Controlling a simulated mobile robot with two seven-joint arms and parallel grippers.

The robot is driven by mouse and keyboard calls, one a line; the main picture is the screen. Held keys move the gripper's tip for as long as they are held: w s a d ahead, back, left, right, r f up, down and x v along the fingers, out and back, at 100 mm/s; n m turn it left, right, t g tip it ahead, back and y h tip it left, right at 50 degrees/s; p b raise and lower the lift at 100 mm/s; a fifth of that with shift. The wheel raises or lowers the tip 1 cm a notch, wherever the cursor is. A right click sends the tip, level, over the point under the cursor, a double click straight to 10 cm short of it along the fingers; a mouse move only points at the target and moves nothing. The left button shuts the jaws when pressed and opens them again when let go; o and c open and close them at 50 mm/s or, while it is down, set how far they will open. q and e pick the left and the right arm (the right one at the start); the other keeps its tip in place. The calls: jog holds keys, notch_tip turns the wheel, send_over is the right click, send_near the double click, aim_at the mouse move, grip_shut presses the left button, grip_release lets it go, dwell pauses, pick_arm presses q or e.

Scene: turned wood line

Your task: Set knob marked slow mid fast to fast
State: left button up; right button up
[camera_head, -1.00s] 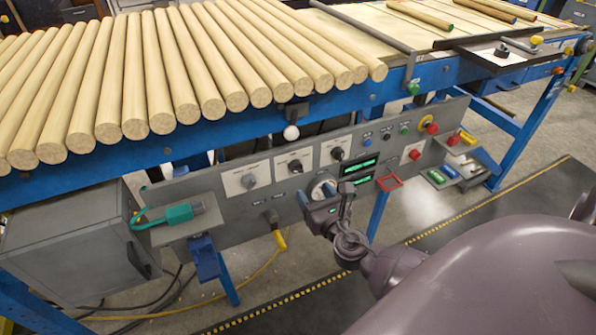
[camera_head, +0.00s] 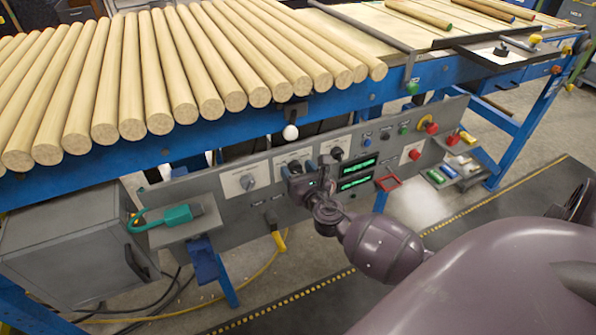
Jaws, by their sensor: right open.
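A grey control panel under the conveyor carries knobs on white plates. The left knob (camera_head: 247,182) and the right knob (camera_head: 337,153) are in clear view. The middle knob (camera_head: 295,165) is partly hidden by my right gripper. The lettering is too small to read, so I cannot tell which knob is marked slow mid fast. My right gripper (camera_head: 298,169) is open, with its fingertips at the middle knob's plate. I cannot tell whether they touch the knob. My left gripper is not in view.
A green-handled tool (camera_head: 172,217) lies on a shelf at left. Wooden dowels (camera_head: 190,60) cover the conveyor above. A white ball knob (camera_head: 290,132) hangs from the conveyor rail.

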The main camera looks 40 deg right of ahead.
jog(key=c, duration=0.9)
